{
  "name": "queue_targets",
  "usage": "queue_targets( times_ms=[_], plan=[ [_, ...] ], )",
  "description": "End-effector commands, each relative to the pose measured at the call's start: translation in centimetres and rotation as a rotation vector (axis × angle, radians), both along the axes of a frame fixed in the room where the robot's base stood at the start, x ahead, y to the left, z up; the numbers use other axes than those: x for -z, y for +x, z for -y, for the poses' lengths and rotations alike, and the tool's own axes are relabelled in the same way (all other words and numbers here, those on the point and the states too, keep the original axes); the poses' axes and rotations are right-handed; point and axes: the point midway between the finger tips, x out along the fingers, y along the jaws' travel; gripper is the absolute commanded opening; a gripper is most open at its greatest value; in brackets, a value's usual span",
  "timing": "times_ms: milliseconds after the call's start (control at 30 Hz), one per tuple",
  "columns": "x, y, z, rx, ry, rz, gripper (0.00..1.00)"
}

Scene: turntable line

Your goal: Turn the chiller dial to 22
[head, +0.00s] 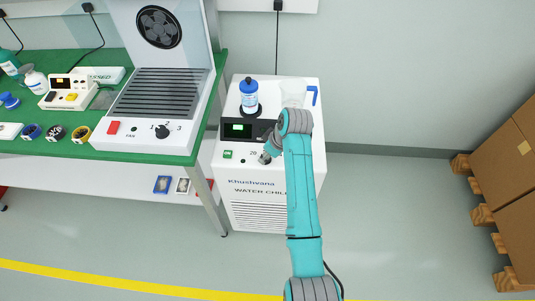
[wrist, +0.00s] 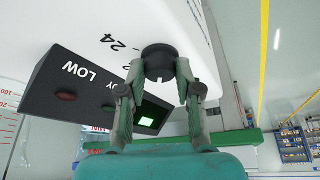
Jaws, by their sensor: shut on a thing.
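The white water chiller (head: 258,212) stands right of the green bench. Its black dial (wrist: 158,58) shows in the wrist view, with a small white mark on its face. My gripper (wrist: 158,78) is shut on the dial, one finger on each side. The printed 24 shows beside the dial, and another number is partly hidden. I cannot tell which number the dial points to. In the head view, my arm and gripper (head: 266,156) cover the dial, and a 20 shows to its left. The chiller's black display panel (head: 261,130) has a lit green screen too small to read.
A blue-capped bottle (head: 250,98) and a clear beaker (head: 293,92) stand on the chiller top. A green switch (head: 227,154) is left of the dial. The green bench (head: 128,155) is close on the left. Boxes on pallets (head: 505,180) stand far right, with open floor between.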

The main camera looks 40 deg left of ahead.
Motion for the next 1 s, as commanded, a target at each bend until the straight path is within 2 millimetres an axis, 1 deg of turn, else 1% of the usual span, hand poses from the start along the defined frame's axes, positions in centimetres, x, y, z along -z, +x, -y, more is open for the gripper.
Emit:
queue_targets(
  times_ms=[600, 800, 1000],
  plan=[
    [0.02, -0.57, -0.22, 0.559, 0.0, 0.0, 0.0],
    [0.01, -0.6, -0.27, 0.708, 0.001, 0.0, 0.0],
    [0.02, -0.65, -0.33, 0.811, 0.0, 0.001, 0.0]
  ],
)
